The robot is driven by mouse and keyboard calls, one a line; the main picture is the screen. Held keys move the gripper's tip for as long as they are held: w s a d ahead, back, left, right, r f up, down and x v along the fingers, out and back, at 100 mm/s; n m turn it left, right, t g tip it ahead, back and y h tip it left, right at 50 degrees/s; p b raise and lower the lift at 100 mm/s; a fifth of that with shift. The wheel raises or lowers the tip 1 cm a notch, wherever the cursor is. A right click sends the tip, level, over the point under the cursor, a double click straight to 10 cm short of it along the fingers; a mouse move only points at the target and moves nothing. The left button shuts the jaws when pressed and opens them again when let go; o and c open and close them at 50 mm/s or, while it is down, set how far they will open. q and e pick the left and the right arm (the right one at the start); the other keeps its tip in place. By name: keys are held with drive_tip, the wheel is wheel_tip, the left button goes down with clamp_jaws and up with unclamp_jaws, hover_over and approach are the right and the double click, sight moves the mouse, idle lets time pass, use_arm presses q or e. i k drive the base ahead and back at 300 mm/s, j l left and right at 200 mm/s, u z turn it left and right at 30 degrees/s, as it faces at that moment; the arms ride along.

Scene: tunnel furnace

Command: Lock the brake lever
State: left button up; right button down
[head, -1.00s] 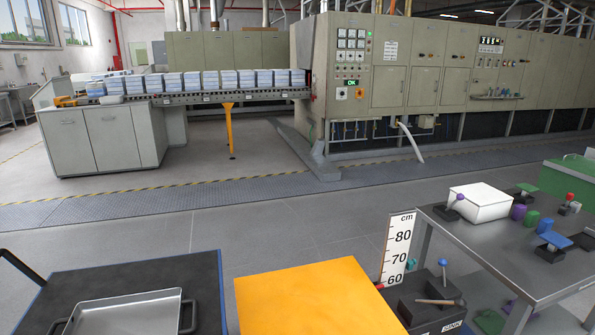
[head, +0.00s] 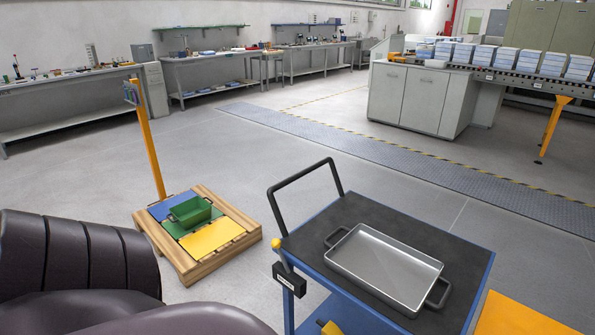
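A lever with a yellow knob (head: 277,243) stands at the near left corner of the blue cart (head: 482,290). Its short dark shaft runs down to a black box (head: 286,278) with a small white label, which I cannot read. I take this for the brake lever; whether it is locked I cannot tell. A second yellow part (head: 328,327) shows low under the cart top, cut by the lower edge. Dark parts of my own body fill the lower left, to the left of the lever. Neither gripper is in view.
A metal tray (head: 385,262) lies on the cart's dark top, beside a black push handle (head: 304,180). A wooden pallet (head: 215,262) with coloured panels and a green bin (head: 190,209) stands to the left. Open floor lies behind. A yellow surface (head: 525,315) borders the cart's right.

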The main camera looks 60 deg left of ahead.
sight(276, 243)
drive_tip(key=u, duration=1.9)
drive_tip(key=j+u, duration=0.1)
drive_tip(key=j, duration=0.5)
drive_tip(key=i+j+u, duration=0.1)
drive_tip(key=j, duration=1.1)
drive_tip(key=i+u, duration=0.05)
